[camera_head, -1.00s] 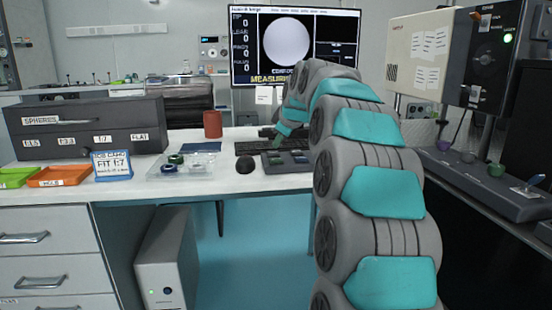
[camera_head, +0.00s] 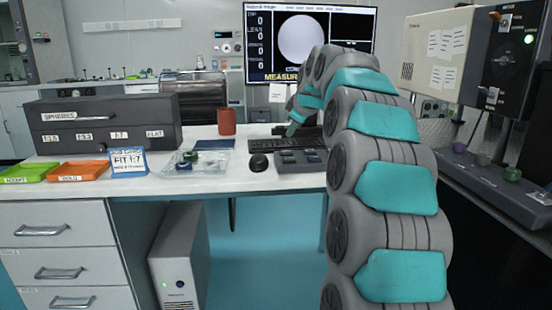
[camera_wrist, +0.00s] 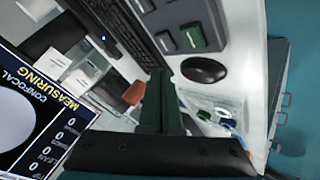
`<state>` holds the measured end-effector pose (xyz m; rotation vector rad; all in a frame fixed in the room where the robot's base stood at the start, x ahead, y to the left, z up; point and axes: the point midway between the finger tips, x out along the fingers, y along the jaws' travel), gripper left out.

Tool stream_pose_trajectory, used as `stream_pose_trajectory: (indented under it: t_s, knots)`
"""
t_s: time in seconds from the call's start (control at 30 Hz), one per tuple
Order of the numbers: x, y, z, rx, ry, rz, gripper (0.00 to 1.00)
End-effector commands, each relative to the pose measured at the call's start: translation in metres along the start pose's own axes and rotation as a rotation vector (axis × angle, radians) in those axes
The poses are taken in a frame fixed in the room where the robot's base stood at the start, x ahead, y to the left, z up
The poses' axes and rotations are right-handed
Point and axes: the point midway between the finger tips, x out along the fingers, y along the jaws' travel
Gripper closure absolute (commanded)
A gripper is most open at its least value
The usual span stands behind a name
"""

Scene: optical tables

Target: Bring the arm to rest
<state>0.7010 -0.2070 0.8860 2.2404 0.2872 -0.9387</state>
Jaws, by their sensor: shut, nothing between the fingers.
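My arm (camera_head: 385,190), grey with teal pads, rises at the right of the head view and curls forward over the desk. My gripper (camera_head: 291,130) shows small and dark green beyond the arm's bend, above the desk near the keyboard. In the wrist view the fingers of my gripper (camera_wrist: 159,82) are together with nothing between them. They hang above the desk, apart from the black mouse (camera_wrist: 205,69). Part of the wrist is hidden behind the arm links in the head view.
The white desk (camera_head: 240,178) carries a keyboard (camera_head: 270,145), a button pad (camera_head: 300,160), a clear tray (camera_head: 198,168), a red cup (camera_head: 227,122) and a drawer box (camera_head: 110,125). A monitor (camera_head: 258,65) stands behind. A tall instrument (camera_head: 500,50) is close at the right.

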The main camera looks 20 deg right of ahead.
Motion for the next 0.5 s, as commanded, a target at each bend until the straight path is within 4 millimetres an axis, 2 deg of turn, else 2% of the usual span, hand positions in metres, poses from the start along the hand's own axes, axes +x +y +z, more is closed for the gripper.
stream_pose_trajectory:
  t_s: [0.17,0.27,0.37,0.47,0.5]
  knots:
    - [0.000,-0.002,0.000,0.002,-0.001,-0.003,1.00]
    - [-0.002,-0.017,-0.001,0.018,-0.009,-0.028,1.00]
    - [-0.006,-0.053,0.000,0.057,-0.033,-0.085,1.00]
    - [-0.014,-0.105,0.006,0.114,-0.079,-0.161,1.00]
    - [-0.019,-0.128,0.011,0.140,-0.103,-0.193,1.00]
